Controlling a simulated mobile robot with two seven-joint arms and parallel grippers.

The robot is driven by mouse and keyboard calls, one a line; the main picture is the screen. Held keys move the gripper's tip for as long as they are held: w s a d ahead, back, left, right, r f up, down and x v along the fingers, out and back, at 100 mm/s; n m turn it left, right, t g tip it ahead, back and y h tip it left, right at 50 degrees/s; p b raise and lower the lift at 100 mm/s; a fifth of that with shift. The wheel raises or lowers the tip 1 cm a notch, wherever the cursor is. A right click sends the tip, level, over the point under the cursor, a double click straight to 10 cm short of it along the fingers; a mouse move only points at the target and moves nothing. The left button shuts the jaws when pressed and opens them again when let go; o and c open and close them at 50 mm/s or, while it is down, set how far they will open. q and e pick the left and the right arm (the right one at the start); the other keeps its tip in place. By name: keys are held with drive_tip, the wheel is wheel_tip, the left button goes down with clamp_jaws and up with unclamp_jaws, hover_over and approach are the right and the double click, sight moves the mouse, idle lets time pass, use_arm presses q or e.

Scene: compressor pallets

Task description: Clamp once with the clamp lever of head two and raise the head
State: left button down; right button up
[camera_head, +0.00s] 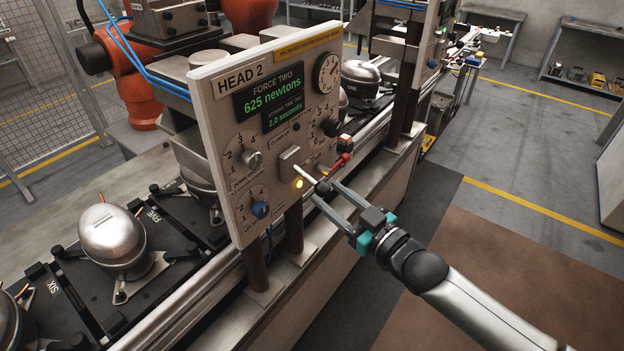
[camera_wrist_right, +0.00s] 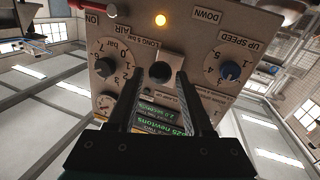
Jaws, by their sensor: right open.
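The HEAD 2 panel (camera_head: 214,118) stands in the middle of the head view; its displays read force two 625 newtons and 2.0 seconds. The clamp lever (camera_head: 308,173) is a pale rod with a black knob, standing out from a square plate low on the panel. My right gripper (camera_head: 325,191) is open, with its fingertips on either side of the knob. In the wrist view, the dark knob (camera_wrist_right: 159,73) shows between the fingertips (camera_wrist_right: 161,80); contact cannot be told. The panel (camera_wrist_right: 105,75) appears upside down there. My left gripper is not in view.
An orange lamp (camera_head: 298,184) glows beside the lever. A red lever (camera_head: 341,161) and blue knob (camera_head: 260,209) are nearby on the panel. A compressor (camera_head: 112,235) sits on a dark pallet at left. Another head panel (camera_head: 424,45) stands behind. The floor (camera_head: 540,170) at right is clear.

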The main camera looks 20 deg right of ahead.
sight(312, 181)
drive_tip(key=shift+x, duration=3.2)
clamp_jaws()
